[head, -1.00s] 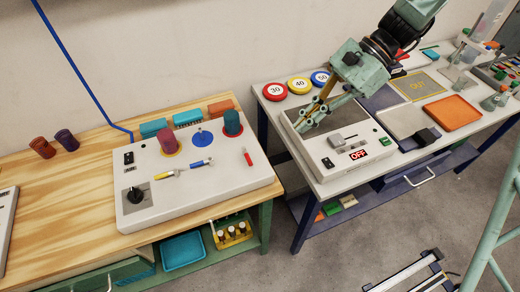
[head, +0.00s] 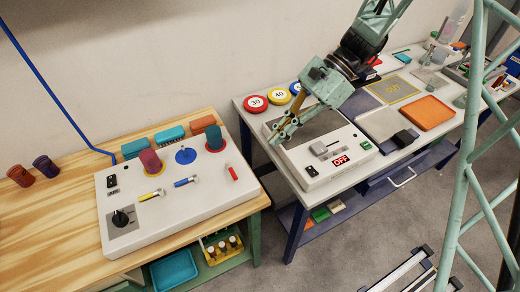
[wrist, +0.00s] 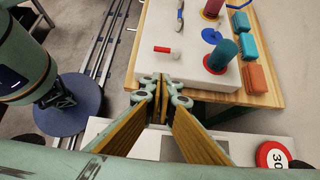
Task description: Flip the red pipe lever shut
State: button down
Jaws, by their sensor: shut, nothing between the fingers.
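The red pipe lever (head: 232,173) sits at the right end of the white panel box (head: 125,240) on the wooden bench. It also shows in the wrist view (wrist: 162,49), with a pale round pivot at one end. Beside it on the same panel are a yellow lever (head: 152,195) and a blue lever (head: 187,182). My gripper (head: 276,138) is shut and empty. It hangs over the left edge of the switch box on the grey table, right of the red lever and apart from it. In the wrist view its fingertips (wrist: 164,86) point toward the red lever.
Red and teal cylinders (head: 214,138) stand on the panel near the levers. Teal and orange blocks (head: 168,138) lie behind it. A gap separates the wooden bench from the grey table.

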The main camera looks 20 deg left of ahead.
aim_at(231, 171)
jog(key=x, duration=0.3)
jog(key=b+x, duration=0.1)
jog(key=x, duration=0.3)
jog(key=s+r+b+x, duration=0.1)
jog(key=x, duration=0.3)
jog(key=shift+a+f, duration=0.15)
jog(key=shift+a, duration=0.25)
jog(key=shift+s+a, duration=0.4)
jog(key=shift+s+a+b, duration=0.2)
jog(key=shift+s+b, duration=0.05)
jog(key=shift+b, duration=0.05)
